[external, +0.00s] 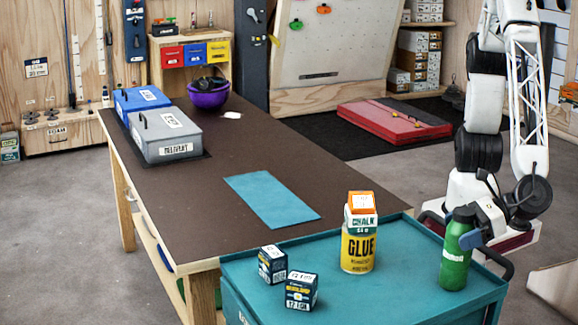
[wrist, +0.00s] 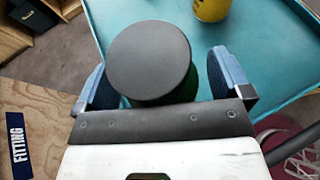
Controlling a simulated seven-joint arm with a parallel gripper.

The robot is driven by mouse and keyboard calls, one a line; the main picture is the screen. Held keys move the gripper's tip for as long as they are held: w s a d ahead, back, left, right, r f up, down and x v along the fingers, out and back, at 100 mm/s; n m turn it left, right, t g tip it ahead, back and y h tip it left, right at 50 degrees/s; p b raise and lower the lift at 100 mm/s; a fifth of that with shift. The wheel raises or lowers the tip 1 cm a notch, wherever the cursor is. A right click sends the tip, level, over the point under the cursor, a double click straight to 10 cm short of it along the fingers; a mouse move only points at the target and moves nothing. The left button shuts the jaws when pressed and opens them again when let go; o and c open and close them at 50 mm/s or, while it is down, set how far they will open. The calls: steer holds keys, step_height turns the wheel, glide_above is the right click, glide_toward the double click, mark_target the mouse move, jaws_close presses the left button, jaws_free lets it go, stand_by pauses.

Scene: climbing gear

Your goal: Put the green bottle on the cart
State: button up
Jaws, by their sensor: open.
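The green bottle (external: 456,252) stands upright on the teal cart (external: 405,290), near its right end. In the wrist view its dark round cap (wrist: 149,60) shows from above, with a little of its green side below. My gripper (external: 470,222) is at the bottle's upper part. In the wrist view its blue fingers (wrist: 165,82) are spread, one on each side of the bottle. The left finger is close to the cap, and a gap shows at the right finger. The lower bottle is hidden in the wrist view.
A yellow glue can (external: 358,248) with a chalk box (external: 361,212) on top and two small boxes (external: 301,290) stand on the cart. The brown table (external: 230,200) adjoins behind, with a teal mat (external: 271,200), a grey case (external: 165,135) and a purple bowl (external: 208,97).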

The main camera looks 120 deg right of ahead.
steer(key=shift+r, duration=0.15)
steer(key=shift+v, duration=2.9)
steer(key=shift+w+r, duration=0.1)
